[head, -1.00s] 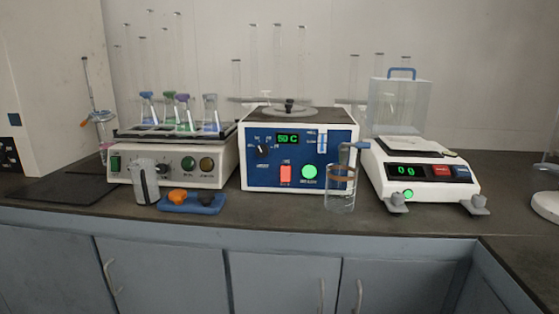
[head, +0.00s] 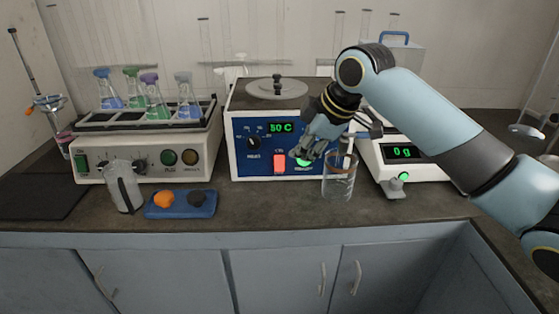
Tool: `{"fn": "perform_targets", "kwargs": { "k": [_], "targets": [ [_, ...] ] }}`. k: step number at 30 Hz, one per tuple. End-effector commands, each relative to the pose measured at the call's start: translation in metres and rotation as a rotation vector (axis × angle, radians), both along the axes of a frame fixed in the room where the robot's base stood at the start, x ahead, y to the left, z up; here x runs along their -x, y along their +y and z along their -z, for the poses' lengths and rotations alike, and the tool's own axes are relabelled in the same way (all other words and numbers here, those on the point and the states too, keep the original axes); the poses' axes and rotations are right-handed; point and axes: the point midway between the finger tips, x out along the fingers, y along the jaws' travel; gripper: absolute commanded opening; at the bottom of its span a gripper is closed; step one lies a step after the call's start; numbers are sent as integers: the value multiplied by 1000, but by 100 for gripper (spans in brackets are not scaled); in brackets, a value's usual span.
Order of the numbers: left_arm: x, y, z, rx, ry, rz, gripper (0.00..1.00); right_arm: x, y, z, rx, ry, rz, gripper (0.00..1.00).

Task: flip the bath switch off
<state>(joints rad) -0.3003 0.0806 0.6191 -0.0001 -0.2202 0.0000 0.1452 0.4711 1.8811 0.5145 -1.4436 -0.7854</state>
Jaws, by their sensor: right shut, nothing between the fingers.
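The water bath (head: 240,165) is a white box with a blue front panel in the middle of the bench. Its display (head: 281,127) reads 50 C and is lit green. The red bath switch (head: 279,163) is on the lower panel and looks lit. A green round lamp (head: 304,162) glows beside it, partly hidden by my right gripper. My right gripper (head: 304,155) is shut and empty, in front of the panel, just right of the red switch. I cannot tell whether it touches the panel. My left gripper is out of view.
A glass beaker (head: 339,178) stands close below my right gripper. A balance (head: 410,165) is at right, partly behind my right arm. A shaker with flasks (head: 145,160) is at left. A blue tray (head: 180,205) and a clear jug (head: 124,187) stand in front of it.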

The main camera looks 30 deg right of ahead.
Motion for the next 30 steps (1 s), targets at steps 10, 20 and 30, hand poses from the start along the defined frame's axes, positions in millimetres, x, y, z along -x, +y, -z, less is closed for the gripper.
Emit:
{"fn": "perform_targets", "kwargs": {
  "k": [10, 20, 30],
  "targets": [
    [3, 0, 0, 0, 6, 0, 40, -2, -1, -2, 3, -3, -8, 0],
    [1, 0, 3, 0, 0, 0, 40, -21, 3, 31, -2, 0, -4, 0],
    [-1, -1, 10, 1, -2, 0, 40, -60, 4, 88, 2, -3, -4, 0]
  ]
}}
